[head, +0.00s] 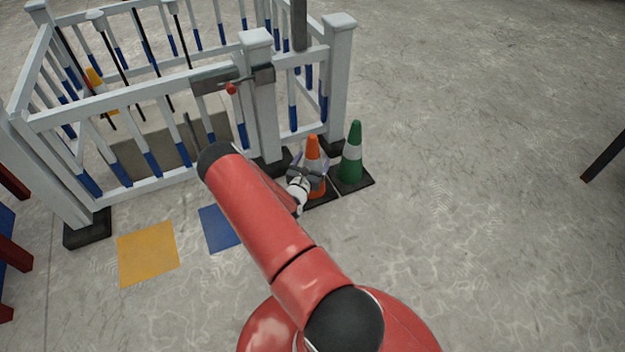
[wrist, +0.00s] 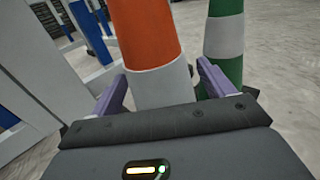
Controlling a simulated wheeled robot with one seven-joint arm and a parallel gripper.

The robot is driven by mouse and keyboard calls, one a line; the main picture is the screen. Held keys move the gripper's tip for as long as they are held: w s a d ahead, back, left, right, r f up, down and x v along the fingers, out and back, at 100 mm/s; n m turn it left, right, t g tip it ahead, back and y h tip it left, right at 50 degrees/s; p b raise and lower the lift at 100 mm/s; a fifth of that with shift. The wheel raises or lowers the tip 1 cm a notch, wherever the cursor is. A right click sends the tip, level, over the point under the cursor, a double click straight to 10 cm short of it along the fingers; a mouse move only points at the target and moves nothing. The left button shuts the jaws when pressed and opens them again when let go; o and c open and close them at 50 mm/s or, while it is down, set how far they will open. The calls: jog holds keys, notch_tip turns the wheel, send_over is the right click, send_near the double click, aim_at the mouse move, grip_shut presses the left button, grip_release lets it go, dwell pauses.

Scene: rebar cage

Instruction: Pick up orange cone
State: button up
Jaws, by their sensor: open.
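The orange cone (head: 313,149) stands upright on a dark square base beside the fence, with a white band around its middle. In the wrist view the orange cone (wrist: 147,35) rises between the two purple fingers of my gripper (wrist: 158,88). My gripper is open, with a finger on each side of the cone's white band; whether either finger touches it I cannot tell. In the head view my gripper (head: 312,170) is at the cone, partly hidden by my red arm. The cone's base is partly covered.
A green cone (head: 355,140) with a white band stands just right of the orange one, close to my right finger. A white fence (head: 258,95) with blue-ended bars stands behind and left. Yellow (head: 148,252) and blue (head: 219,228) floor squares lie left. The floor at right is open.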

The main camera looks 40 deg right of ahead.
jog(key=shift+x, duration=0.85)
jog(key=shift+c, duration=0.3)
jog(key=shift+d+r, duration=0.1)
grip_shut()
